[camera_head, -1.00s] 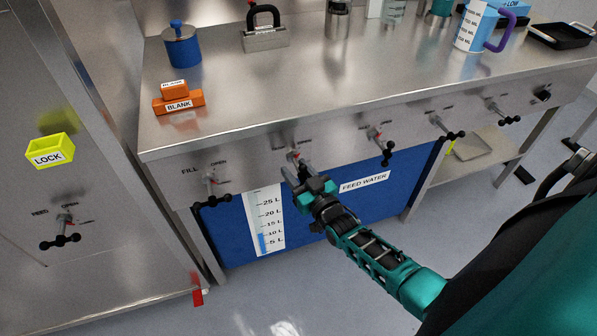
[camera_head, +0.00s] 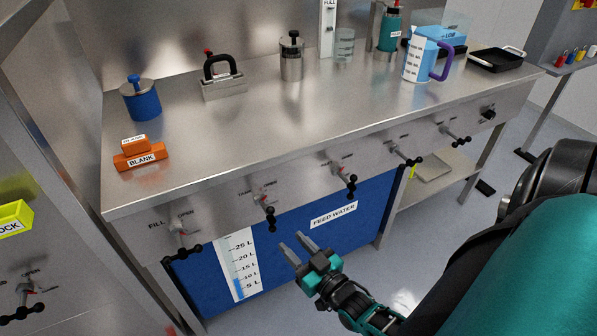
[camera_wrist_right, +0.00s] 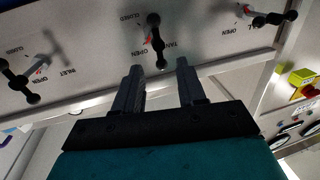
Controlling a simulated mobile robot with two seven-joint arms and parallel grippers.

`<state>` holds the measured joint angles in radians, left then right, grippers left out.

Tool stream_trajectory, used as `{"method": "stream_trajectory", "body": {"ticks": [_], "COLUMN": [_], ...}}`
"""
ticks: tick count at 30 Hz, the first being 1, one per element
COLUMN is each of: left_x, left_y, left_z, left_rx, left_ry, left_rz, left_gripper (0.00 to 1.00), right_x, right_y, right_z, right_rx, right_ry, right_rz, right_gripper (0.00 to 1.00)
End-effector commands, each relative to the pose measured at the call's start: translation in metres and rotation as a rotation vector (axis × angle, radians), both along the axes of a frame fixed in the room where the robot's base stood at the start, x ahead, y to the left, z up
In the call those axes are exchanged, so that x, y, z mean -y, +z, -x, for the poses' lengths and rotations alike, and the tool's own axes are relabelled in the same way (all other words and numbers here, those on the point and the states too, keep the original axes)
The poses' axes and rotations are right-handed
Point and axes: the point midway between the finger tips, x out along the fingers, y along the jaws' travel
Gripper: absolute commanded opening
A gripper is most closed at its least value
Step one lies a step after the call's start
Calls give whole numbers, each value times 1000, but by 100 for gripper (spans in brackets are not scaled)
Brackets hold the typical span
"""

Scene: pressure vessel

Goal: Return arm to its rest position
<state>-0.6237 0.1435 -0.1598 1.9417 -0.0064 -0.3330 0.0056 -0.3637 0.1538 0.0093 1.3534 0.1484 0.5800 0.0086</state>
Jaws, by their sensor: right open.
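My right gripper (camera_head: 292,243) is open and empty in front of the blue feed water tank (camera_head: 300,232), below the bench's front panel. In the right wrist view its two fingers (camera_wrist_right: 160,75) are apart with nothing between them. The second valve handle from the left (camera_head: 266,207) is on the panel above and left of the fingertips, apart from them in the head view. It also shows beyond the fingers in the right wrist view (camera_wrist_right: 157,40). My right arm comes in from the lower right. My left gripper is not in view.
The steel bench (camera_head: 240,120) carries orange blank blocks (camera_head: 140,155), a blue canister (camera_head: 141,100), a measuring jug (camera_head: 418,58) and a black tray (camera_head: 497,60). Several valve handles, including the fill valve (camera_head: 182,240), stick out of the panel.

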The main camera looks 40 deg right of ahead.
Motion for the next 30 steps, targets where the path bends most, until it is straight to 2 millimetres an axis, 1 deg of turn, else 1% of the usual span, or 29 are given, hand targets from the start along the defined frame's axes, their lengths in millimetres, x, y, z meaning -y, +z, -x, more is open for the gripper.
{"method": "stream_trajectory", "body": {"ticks": [1, 5, 20, 23, 26, 29, 30], "left_x": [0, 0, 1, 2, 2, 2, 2], "left_y": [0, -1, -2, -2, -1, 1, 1], "left_z": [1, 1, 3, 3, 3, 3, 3], "left_rx": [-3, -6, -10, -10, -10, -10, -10], "left_ry": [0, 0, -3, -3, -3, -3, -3], "left_rz": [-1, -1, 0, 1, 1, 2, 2], "left_gripper": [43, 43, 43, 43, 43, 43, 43], "right_x": [0, 0, 0, -3, -16, -40, -51], "right_y": [0, 0, 0, 0, 0, -2, -1], "right_z": [5, 10, 10, 10, 12, 18, 21], "right_rx": [-1, 0, 0, -10, -67, -173, -223], "right_ry": [0, 0, 0, 6, 34, 83, 106], "right_rz": [0, 0, 0, 0, 0, 4, 9], "right_gripper": [40, 40, 40, 40, 40, 40, 40]}}
